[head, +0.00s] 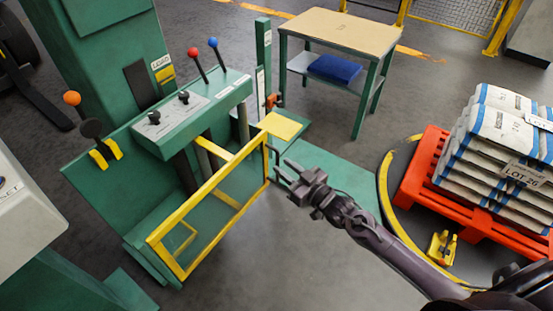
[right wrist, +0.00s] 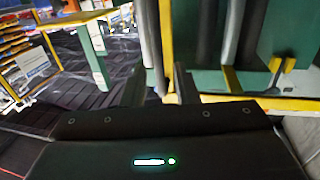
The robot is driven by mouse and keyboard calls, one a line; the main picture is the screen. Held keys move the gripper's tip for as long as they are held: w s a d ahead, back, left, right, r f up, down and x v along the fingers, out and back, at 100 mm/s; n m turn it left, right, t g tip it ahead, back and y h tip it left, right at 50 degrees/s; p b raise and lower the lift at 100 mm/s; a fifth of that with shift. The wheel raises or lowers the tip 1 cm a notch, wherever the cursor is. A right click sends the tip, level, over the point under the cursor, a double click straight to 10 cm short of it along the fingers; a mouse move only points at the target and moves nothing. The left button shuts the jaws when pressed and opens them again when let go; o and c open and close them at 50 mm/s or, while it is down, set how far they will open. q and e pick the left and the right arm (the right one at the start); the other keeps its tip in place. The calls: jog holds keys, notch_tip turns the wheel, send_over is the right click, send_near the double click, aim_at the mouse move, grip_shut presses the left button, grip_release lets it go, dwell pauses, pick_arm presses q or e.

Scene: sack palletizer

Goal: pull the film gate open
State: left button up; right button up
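The film gate (head: 212,226) is a yellow frame with a clear panel on the front of the green machine in the head view. It slants from the lower left up to the right, and looks closed or nearly so. My right gripper (head: 280,171) is just right of the gate's right end, its fingers spread and nothing clearly held. In the right wrist view, the two fingers of my right gripper (right wrist: 160,84) are apart, with a grey upright bar behind the gap. Whether they touch the gate cannot be told. My left gripper is out of view.
A control panel (head: 200,112) with red and blue levers stands behind the gate. A small table (head: 340,30) is at the back. Stacked sacks (head: 500,140) lie on a red pallet (head: 420,178) at right. Some grey floor (head: 270,250) in front is clear.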

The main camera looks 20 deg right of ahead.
aim_at(277, 180)
jog(key=x, duration=0.4)
grip_shut()
